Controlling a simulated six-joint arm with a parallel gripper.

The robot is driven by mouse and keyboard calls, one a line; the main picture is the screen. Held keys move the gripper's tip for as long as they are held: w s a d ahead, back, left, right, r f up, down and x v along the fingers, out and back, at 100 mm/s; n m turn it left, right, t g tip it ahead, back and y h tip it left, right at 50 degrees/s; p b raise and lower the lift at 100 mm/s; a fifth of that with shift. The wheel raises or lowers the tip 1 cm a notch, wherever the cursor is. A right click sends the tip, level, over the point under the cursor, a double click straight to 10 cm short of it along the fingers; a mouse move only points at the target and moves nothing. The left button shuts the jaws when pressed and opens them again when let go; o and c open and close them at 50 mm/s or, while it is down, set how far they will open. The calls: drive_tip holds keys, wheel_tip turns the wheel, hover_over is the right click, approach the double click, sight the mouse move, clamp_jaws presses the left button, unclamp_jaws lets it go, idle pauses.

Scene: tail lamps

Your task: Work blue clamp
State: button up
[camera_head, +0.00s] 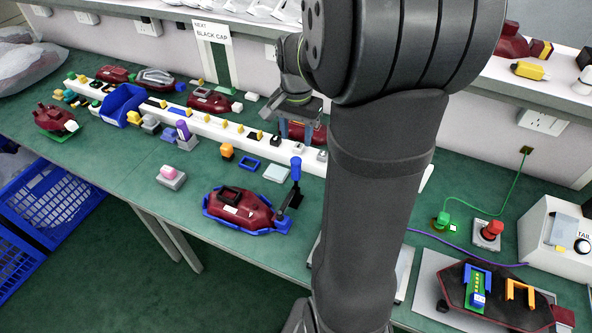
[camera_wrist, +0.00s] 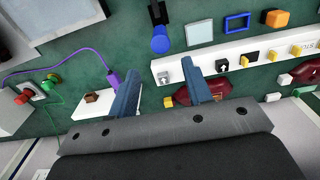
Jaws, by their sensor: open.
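The blue clamp (camera_head: 295,177) has an upright blue handle on a dark bracket. It stands at the right end of a blue fixture (camera_head: 216,213) that holds a dark red tail lamp (camera_head: 245,207). In the wrist view the clamp's blue handle (camera_wrist: 160,43) shows at top centre, beyond my fingertips. My gripper (camera_head: 297,130) is open and empty, above the white rail behind the clamp and apart from it. Its two blue-grey fingers (camera_wrist: 160,80) show spread in the wrist view. My arm hides the bench just right of the clamp.
A white rail (camera_head: 168,109) with several small parts runs along the bench behind the fixture. A pink button (camera_head: 170,173) and an orange button (camera_head: 227,151) stand nearby. A dark lamp plate (camera_head: 505,297) lies at right. Green bench is bare in front of the fixture.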

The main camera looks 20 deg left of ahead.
sight(296, 171)
wheel_tip(296, 171, down, 14)
drive_tip(key=shift+f, duration=0.2)
clamp_jaws()
